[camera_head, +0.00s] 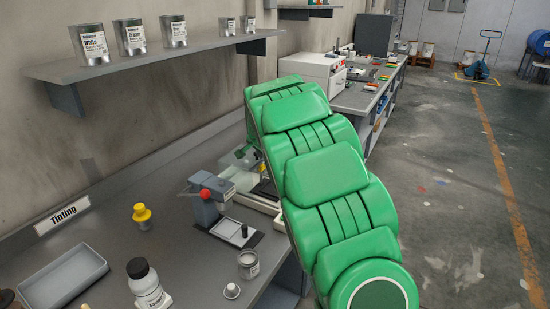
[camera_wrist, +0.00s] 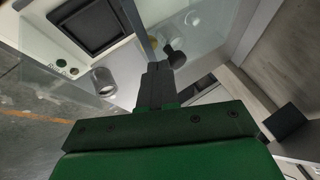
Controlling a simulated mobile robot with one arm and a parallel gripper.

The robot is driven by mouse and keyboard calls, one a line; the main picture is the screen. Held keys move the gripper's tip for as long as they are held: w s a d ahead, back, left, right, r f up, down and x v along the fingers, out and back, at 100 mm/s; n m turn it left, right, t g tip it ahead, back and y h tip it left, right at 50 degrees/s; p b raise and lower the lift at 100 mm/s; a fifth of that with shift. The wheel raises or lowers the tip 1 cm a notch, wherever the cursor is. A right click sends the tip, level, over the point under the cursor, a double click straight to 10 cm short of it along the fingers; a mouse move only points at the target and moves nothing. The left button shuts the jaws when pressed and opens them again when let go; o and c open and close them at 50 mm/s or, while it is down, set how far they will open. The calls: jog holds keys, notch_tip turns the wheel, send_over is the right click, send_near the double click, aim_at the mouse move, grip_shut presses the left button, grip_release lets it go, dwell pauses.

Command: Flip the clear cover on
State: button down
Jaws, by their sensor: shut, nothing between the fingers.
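The clear cover (camera_head: 238,158) shows in the head view as a pale see-through shape on the bench, partly hidden behind my green arm. In the wrist view, see-through panels of the cover (camera_wrist: 212,38) spread around the fingertips. My gripper (camera_wrist: 159,68) is shut and empty, its tips close to a panel edge; I cannot tell whether they touch it. Beneath is a pale device (camera_wrist: 122,62) with a dark square screen (camera_wrist: 92,25), a metal cup-like ring (camera_wrist: 104,80) and a dark round knob (camera_wrist: 175,55). My gripper is hidden in the head view.
A grey press-like stand with a red knob (camera_head: 206,194) stands left of the cover. A yellow-topped item (camera_head: 142,214), white bottle (camera_head: 146,282), open can (camera_head: 248,264) and grey tray (camera_head: 62,277) occupy the near bench. A shelf of cans (camera_head: 150,60) hangs above.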

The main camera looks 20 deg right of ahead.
aim_at(249, 160)
jog(key=w+a, duration=0.2)
jog(key=shift+w+a+f, duration=0.1)
jog(key=shift+w+a, duration=0.2)
jog(key=shift+w, duration=0.05)
jog(key=shift+w+a, duration=0.7)
jog(key=shift+s, duration=0.15)
jog(key=shift+s+d, duration=0.15)
jog(key=shift+s, duration=0.1)
jog(key=s, duration=0.1)
jog(key=s+d, duration=0.2)
jog(key=shift+r, duration=0.25)
jog(key=v, duration=0.9)
jog(key=shift+s+r, duration=0.2)
jog(key=shift+r, duration=0.15)
